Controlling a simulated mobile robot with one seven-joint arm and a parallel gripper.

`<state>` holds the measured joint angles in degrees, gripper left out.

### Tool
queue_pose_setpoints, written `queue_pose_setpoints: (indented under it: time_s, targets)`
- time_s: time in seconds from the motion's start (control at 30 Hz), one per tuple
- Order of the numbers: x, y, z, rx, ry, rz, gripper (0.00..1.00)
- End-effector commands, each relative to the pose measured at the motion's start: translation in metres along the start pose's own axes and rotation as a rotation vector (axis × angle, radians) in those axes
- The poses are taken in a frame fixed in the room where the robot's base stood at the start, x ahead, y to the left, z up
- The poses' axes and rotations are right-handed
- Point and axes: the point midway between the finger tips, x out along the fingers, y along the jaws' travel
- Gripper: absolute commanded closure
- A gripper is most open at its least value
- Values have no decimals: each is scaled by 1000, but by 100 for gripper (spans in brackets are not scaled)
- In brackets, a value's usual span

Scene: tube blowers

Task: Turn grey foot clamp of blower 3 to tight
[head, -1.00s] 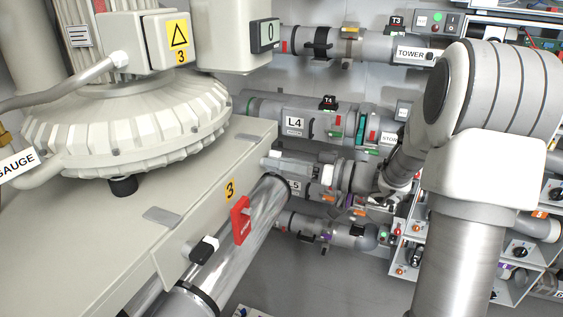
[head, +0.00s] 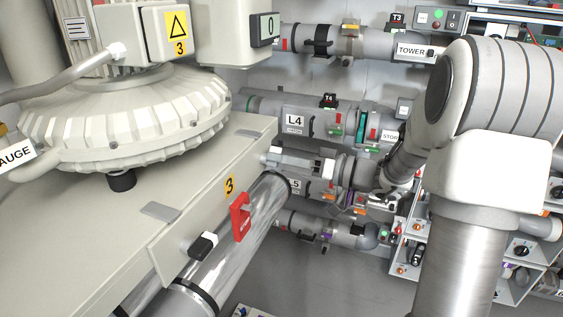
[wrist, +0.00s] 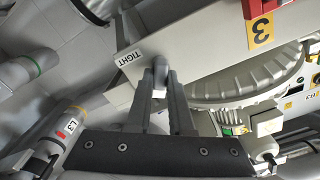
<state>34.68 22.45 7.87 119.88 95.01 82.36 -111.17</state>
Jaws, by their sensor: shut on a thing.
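Blower 3 (head: 125,120) is a large cream ribbed housing on a cream base at the left of the head view. It also shows in the wrist view (wrist: 245,78), with its orange 3 label. The grey foot clamp (wrist: 160,64) is a small grey lever on the base's end face, beside a white TIGHT label (wrist: 130,58). My gripper (wrist: 160,78) is shut on the clamp, with its fingers on either side of it. In the head view my gripper (head: 282,157) reaches the base's far end from the right. The clamp is not clear there.
A red handle (head: 241,216) and a black knob (head: 203,245) stick out from the base's near side, above a shiny pipe (head: 240,232). Grey pipes, including L4 (head: 295,122), line the back wall. Open floor (head: 320,275) lies below.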

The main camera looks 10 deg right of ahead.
Motion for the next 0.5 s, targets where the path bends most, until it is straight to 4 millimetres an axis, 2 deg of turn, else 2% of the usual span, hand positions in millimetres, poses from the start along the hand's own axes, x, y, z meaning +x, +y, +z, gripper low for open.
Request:
queue_pose_setpoints:
  time_s: [0.5]
  targets:
    - [0, 4, 2, 465, 0, -1, 100]
